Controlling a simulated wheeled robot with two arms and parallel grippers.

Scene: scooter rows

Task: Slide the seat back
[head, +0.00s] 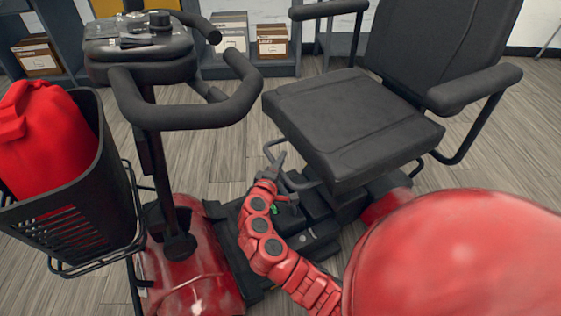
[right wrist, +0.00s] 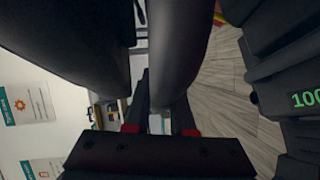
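The black padded seat (head: 350,125) of the scooter stands at the right of centre in the head view, with its backrest behind it. A thin grey bar (head: 268,148) loops out below the seat's front left edge. My right gripper (head: 274,168) is at this bar, under the seat edge. In the right wrist view the fingers (right wrist: 160,115) point up the picture with a narrow gap between them. A dark rounded bar (right wrist: 178,50) runs close by them. I cannot tell whether the fingers grip it. My left gripper is not in view.
The tiller with black handlebars (head: 185,115) stands left of the seat. A black basket (head: 85,190) holding a red bag (head: 40,135) is at the far left. The seat's armrest (head: 475,88) juts out at right. Shelves with boxes (head: 272,42) stand behind.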

